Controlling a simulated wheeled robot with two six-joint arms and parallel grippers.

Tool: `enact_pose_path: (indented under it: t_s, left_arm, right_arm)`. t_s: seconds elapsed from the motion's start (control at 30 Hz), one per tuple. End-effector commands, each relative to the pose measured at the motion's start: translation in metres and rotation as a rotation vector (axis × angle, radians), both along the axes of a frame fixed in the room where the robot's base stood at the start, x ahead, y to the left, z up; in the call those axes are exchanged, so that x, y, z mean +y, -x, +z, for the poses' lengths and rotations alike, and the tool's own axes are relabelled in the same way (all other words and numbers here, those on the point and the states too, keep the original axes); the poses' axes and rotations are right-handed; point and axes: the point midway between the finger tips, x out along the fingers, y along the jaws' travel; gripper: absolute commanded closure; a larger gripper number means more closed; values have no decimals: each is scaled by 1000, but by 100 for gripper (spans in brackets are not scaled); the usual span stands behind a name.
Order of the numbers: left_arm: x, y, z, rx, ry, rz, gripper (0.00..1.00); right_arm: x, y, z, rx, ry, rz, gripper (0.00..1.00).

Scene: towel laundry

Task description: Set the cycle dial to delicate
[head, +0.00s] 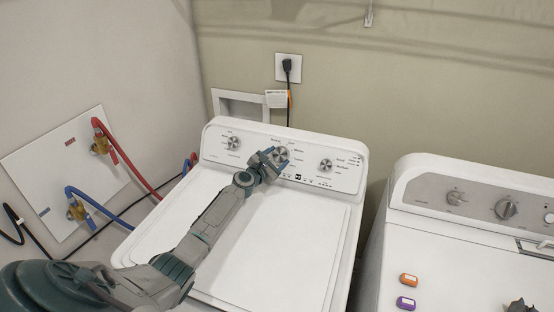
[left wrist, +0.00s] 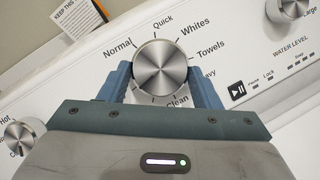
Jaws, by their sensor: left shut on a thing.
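The cycle dial (head: 281,153) is a round silver knob in the middle of the white washer's control panel (head: 212,146). In the left wrist view the dial (left wrist: 160,66) has the labels Normal, Quick, Whites and Towels around it. Lower labels are partly covered by my gripper, and I cannot read "delicate". I cannot make out where the dial points. My left gripper (head: 272,160) has its blue fingers on both sides of the dial, shut on it. A dark shape at the bottom right edge of the head view may be my right gripper (head: 521,306); its jaws are unclear.
Smaller knobs sit left (head: 234,143) and right (head: 326,165) of the dial. A second white machine (head: 440,240) stands at the right, with an orange item (head: 409,280) and a purple item (head: 406,303) on top. Red (head: 125,160) and blue (head: 100,205) hoses run at the left.

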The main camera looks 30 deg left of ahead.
Motion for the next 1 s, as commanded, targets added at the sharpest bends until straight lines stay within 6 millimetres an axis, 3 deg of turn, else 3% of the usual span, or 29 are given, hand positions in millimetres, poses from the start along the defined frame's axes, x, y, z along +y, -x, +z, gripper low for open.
enact_pose_path:
  t_s: [0.73, 0.77, 0.83, 0.87, 1.0]
  left_arm:
    - [1, 0, 0, 20, -83, -42, 65]
    - [1, 0, 0, 20, -83, -42, 39]
    - [1, 0, 0, 20, -83, -42, 25]
    - [1, 0, 0, 20, -83, -42, 21]
    - [1, 0, 0, 20, -82, -41, 21]
  right_arm:
    - [-1, 0, -1, 0, 1, 0, 34]
    - [-1, 0, -1, 0, 1, 0, 34]
    - [-1, 0, -1, 0, 1, 0, 34]
    - [-1, 0, -1, 0, 1, 0, 34]
    - [-1, 0, -1, 0, 1, 0, 34]
